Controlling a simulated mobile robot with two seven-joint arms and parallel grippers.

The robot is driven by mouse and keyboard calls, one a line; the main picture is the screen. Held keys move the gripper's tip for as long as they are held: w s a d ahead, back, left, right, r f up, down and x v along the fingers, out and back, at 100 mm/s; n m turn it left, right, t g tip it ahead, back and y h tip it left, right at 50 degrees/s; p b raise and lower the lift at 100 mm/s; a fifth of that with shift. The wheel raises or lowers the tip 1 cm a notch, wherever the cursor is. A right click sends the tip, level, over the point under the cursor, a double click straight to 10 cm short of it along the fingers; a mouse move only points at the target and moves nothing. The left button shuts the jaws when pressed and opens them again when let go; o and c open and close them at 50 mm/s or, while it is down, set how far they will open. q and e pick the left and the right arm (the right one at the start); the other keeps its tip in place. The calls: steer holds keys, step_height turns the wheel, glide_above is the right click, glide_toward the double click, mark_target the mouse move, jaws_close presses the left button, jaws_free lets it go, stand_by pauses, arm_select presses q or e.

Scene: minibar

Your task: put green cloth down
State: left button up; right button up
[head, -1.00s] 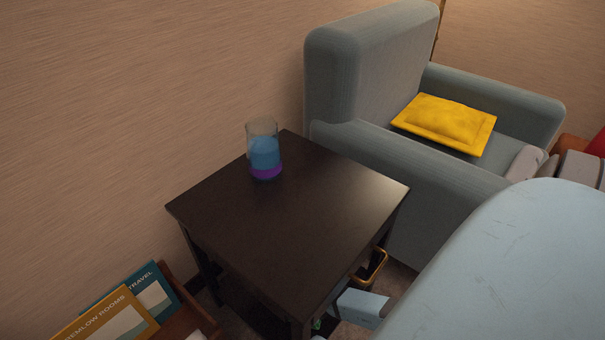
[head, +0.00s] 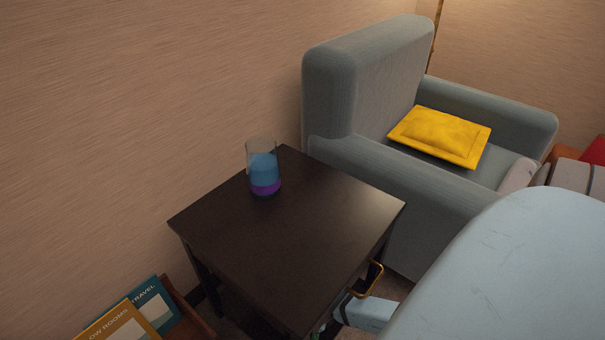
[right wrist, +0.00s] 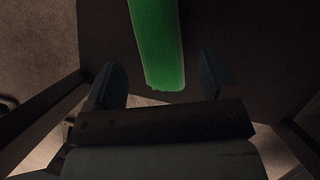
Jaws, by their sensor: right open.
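In the right wrist view, the green cloth (right wrist: 157,35) shows as a long bright strip running from the top edge down between my fingers. It appears to lie on a dark surface below the tabletop. My right gripper (right wrist: 158,68) is open, with one finger on each side of the cloth and a gap to both. In the head view my right gripper is mostly hidden behind the front edge of the dark side table (head: 300,240). My left gripper is not in view.
A glass with blue and purple contents (head: 264,170) stands on the table's back part. A gold loop (head: 372,280) is beside the table's right edge. A grey armchair (head: 330,95) with a yellow cushion (head: 440,135) stands behind. Books (head: 150,305) are at lower left.

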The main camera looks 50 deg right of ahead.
arm_select(q)
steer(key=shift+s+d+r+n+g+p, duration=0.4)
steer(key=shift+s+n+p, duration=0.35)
steer(key=shift+p, duration=0.4)
arm_select(e)
steer(key=s+d, duration=0.5)
steer(key=s, duration=0.5)
steer(key=shift+s+d, duration=0.25)
steer(key=shift+s, duration=0.1)
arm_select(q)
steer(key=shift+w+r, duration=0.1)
